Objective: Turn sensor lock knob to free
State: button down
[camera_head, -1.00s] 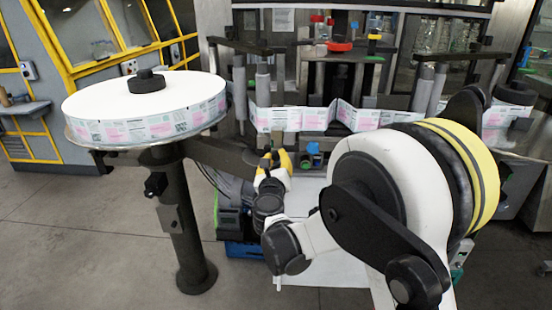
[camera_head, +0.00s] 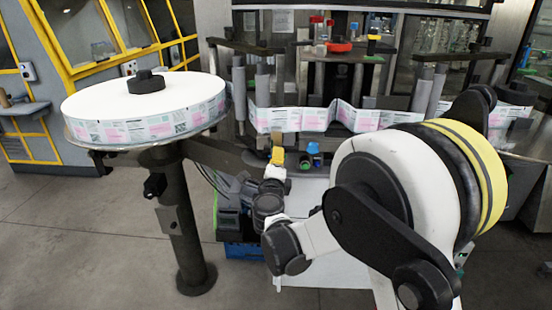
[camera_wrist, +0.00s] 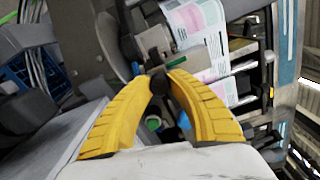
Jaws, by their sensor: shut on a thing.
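My gripper (camera_wrist: 160,84) has its two yellow fingers closed on a small black knob (camera_wrist: 158,90) in the wrist view, seemingly the sensor lock knob. The fingers touch it from both sides and hide part of it. Its marking and exact angle cannot be read. In the head view my gripper (camera_head: 277,157) is at the front of the labeller, below the label web, and the knob is hidden there.
The label web (camera_head: 300,119) runs close above. The large label reel (camera_head: 150,122) stands at left.

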jog(key=n, duration=1.3)
jog(key=shift+r+n, duration=0.1)
jog(key=shift+n, duration=0.3)
dwell(0.3)
jog(key=c, duration=1.2)
grip_release()
jog(key=s, duration=1.2)
jog(key=shift+a, duration=0.25)
